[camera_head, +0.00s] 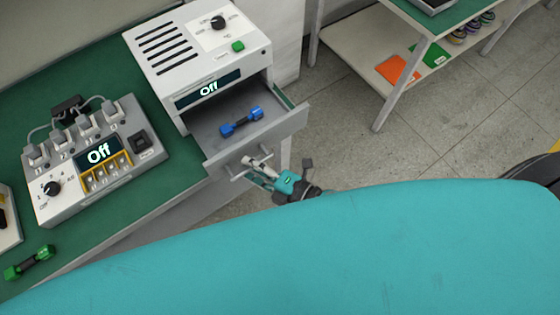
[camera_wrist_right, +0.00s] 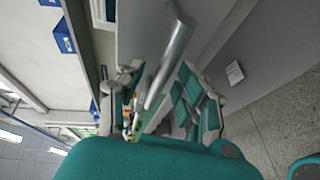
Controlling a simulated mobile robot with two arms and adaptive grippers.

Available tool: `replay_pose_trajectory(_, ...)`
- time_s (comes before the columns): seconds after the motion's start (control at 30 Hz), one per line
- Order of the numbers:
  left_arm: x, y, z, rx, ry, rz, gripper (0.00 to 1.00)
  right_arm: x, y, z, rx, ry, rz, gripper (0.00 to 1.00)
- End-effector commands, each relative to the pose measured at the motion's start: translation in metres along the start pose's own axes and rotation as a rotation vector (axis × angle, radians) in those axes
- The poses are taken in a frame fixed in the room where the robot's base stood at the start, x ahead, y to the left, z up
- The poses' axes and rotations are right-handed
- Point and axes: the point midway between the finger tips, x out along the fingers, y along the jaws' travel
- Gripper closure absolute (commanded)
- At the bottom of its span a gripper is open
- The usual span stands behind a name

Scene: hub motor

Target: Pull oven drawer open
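The white oven (camera_head: 185,55) stands on the green bench top, its display reading "Off". Its grey drawer (camera_head: 255,138) is pulled well out, and a blue dumbbell-shaped part (camera_head: 241,121) lies inside. The drawer's bar handle (camera_head: 236,178) is on the front face, partly hidden by my right gripper (camera_head: 262,172). In the right wrist view, the silver handle (camera_wrist_right: 170,58) runs between the spread fingers of that gripper (camera_wrist_right: 160,88). Gaps show beside the bar, so the fingers look open around it. My left gripper is not in view.
A power box (camera_head: 95,160) with plugs, a knob and an "Off" display sits on the bench left of the oven. A green dumbbell-shaped part (camera_head: 29,262) lies near the bench's front edge. A shelf table (camera_head: 380,60) stands at the upper right, with open floor before it.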

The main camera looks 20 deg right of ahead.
Motion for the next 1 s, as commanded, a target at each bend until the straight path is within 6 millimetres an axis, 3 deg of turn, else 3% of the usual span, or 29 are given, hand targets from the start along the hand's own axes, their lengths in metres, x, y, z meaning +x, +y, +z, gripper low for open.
replay_pose_trajectory(0.5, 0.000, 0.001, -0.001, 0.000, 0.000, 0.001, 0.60, -0.099, 0.000, 0.000, 0.003, -0.001, -0.002, 0.64)
replay_pose_trajectory(0.7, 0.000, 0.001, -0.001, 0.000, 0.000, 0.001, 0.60, -0.112, 0.000, 0.000, 0.001, -0.001, 0.001, 0.64)
replay_pose_trajectory(1.0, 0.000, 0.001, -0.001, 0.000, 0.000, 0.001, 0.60, -0.113, 0.001, 0.000, 0.001, 0.000, 0.001, 0.64)
